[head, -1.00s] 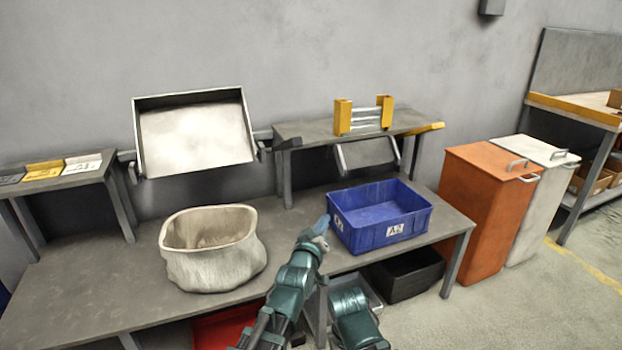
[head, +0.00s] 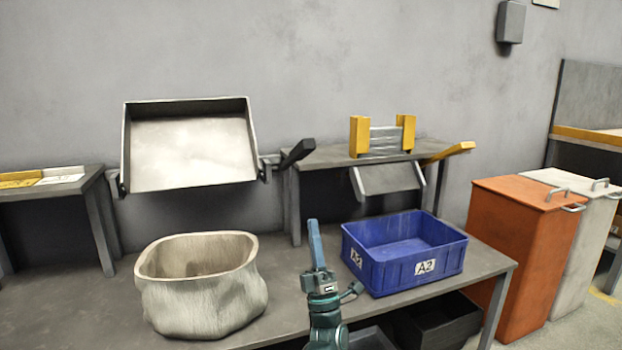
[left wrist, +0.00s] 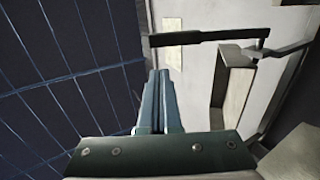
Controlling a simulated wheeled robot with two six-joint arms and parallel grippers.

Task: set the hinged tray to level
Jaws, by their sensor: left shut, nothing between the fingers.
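The hinged tray (head: 190,152) is a pale metal pan with raised edges, hung at the wall in the head view. It is tilted, its inner face turned towards me and its back edge high. A dark handle (head: 298,153) sticks out at its right side, slanting up to the right. My left gripper (head: 314,228) points up, shut and empty, below the handle and apart from it. In the left wrist view the shut fingers (left wrist: 158,95) point towards a dark bar (left wrist: 205,38), which looks like the handle. My right gripper is not in view.
A beige sack-like bin (head: 200,285) stands on the bench below the tray. A blue crate (head: 400,270) labelled A2 stands right of my gripper. A small raised shelf (head: 335,155) carries a yellow-ended rack (head: 383,136). An orange bin (head: 515,260) stands at the right.

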